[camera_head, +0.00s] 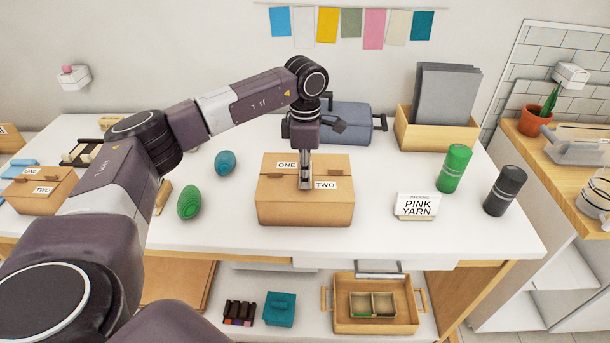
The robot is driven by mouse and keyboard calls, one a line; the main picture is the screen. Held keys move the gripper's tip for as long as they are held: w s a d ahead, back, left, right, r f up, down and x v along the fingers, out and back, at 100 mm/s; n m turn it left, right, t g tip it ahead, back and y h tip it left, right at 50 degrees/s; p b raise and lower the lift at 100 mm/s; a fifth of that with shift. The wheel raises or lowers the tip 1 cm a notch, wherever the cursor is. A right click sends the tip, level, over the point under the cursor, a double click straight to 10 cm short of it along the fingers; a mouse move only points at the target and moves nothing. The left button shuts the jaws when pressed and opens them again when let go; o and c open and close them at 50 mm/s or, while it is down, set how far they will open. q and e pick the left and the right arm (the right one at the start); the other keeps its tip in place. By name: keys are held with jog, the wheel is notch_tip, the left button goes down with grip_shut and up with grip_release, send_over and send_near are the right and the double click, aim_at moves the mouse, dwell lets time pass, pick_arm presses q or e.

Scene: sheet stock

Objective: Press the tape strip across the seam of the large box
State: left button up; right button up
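The large cardboard box (275,210) stands on the white table, with its top flaps closed. White labels reading ONE (286,165) and TWO (326,185) lie on its top, on either side of the seam. My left gripper (305,186) points straight down at the middle of the box top, between the labels. Its fingers look shut together, at or just above the surface; I cannot tell whether they touch. I cannot make out a tape strip; the fingers hide part of the seam. My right gripper is not in view.
Green (189,203) and blue (225,162) egg-shaped things lie left of the large box. A PINK YARN sign (417,206) and green (454,168) and black (505,190) cylinders stand right. A blue case (350,122) lies behind.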

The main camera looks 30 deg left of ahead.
pick_arm(q)
jog(key=o, duration=0.5)
notch_tip(320, 180, up, 12)
dwell(0.4)
